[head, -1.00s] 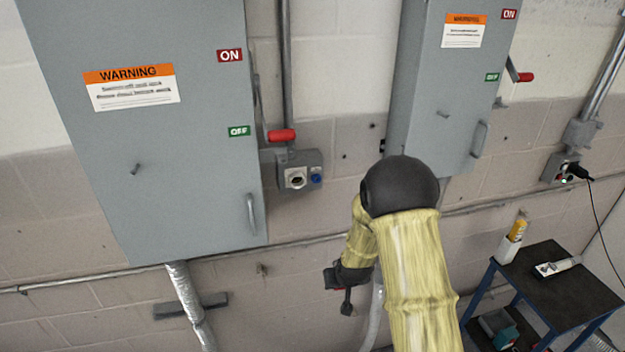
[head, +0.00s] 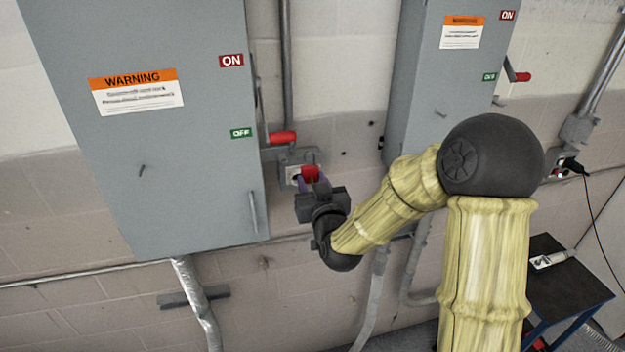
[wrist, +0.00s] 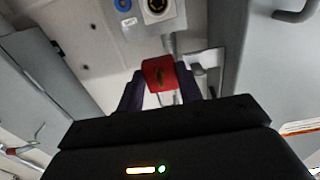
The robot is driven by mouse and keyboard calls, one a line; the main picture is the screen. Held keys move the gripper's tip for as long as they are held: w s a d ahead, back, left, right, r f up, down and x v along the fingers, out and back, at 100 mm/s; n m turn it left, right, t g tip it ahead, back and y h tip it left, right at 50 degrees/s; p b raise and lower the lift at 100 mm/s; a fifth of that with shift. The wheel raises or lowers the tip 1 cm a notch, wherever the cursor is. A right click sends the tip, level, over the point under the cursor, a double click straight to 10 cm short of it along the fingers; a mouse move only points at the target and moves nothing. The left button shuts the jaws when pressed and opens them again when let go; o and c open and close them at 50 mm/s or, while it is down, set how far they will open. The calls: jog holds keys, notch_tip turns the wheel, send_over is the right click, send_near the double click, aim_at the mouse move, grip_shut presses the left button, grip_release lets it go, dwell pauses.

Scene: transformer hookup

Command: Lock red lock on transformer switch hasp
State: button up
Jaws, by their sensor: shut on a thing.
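The red lock (head: 310,173) is held between the fingers of my gripper (head: 307,184), in front of the outlet box by the left cabinet. In the wrist view the red lock (wrist: 159,73) sits between the two dark fingertips of my gripper (wrist: 158,88), its keyhole side toward the camera. The switch on the left cabinet (head: 165,190) has a red-handled lever (head: 283,137) on the cabinet's right side, at the level of the green OFF label (head: 241,133). The lock is just below and right of this handle, apart from it. I cannot make out the hasp clearly.
The outlet box (head: 290,170) is partly hidden behind my gripper. A second cabinet (head: 432,90) with its own red handle (head: 523,77) stands to the right. A dark-topped cart (head: 565,290) is at lower right. A conduit (head: 287,60) runs up the wall.

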aim_at(309, 176)
jog(key=shift+f+b, duration=0.2)
jog(key=shift+b, duration=0.3)
jog(key=shift+x, duration=1.55)
jog(key=shift+s+a+b, duration=0.1)
jog(key=shift+a+b, duration=0.5)
jog(key=shift+a, duration=0.1)
jog(key=shift+s+a+r+b, duration=0.1)
jog(key=shift+s+a+b, duration=0.4)
jog(key=shift+a, duration=0.3)
jog(key=shift+w, duration=0.15)
jog(key=shift+b, duration=0.3)
jog(key=shift+s+a+b, duration=0.25)
jog(key=shift+a+b, duration=0.15)
jog(key=shift+a, duration=0.25)
